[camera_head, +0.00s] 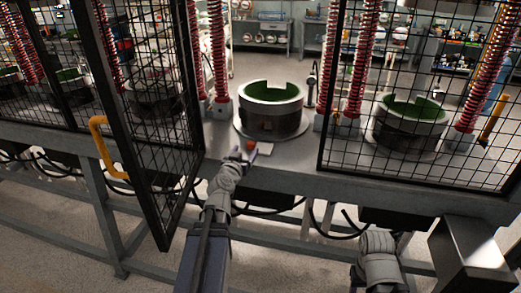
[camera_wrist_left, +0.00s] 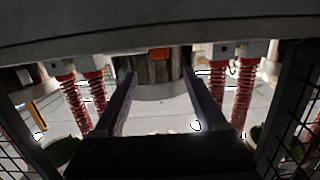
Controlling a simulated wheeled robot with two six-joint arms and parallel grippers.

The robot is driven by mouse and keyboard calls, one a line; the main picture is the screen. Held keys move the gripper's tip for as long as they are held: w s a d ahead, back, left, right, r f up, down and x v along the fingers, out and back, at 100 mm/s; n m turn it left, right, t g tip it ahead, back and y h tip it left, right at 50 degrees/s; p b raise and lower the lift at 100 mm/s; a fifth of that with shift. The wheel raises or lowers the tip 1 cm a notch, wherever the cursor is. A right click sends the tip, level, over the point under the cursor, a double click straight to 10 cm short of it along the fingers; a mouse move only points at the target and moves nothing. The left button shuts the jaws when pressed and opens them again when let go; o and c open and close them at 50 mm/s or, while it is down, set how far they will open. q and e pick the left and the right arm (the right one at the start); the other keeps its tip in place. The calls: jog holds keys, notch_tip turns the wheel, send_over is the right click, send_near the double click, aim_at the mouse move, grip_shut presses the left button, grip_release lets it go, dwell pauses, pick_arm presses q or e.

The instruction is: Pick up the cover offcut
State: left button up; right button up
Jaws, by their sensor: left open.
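A small orange piece (camera_head: 251,145), which looks like the cover offcut, lies on the grey press bench in front of the middle round press pot. A small pale flat piece (camera_head: 265,149) shows just right of it. My left gripper (camera_head: 240,153) is at the bench's front edge, just left of and nearer than the orange piece. In the left wrist view the two fingers (camera_wrist_left: 159,75) are apart with nothing between them. The orange piece (camera_wrist_left: 159,53) shows beyond the tips, roughly centred between them. My right gripper is out of view.
The middle pot (camera_head: 271,112) with a green inside stands behind the pieces, between red springs (camera_head: 217,50). An open mesh door (camera_head: 150,110) with a yellow handle (camera_head: 105,147) is left of my left arm. Another mesh panel (camera_head: 420,95) covers the right side.

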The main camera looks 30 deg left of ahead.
aim_at(250, 144)
pick_arm(q)
jog(key=shift+f+b+x, duration=0.1)
jog(key=shift+b+x, duration=0.2)
jog(key=shift+x, duration=1.4)
jog(key=shift+f+b+x, duration=0.15)
jog(key=shift+b+x, duration=0.15)
jog(key=shift+x, duration=1.45)
jog(key=shift+s, duration=0.15)
grip_shut()
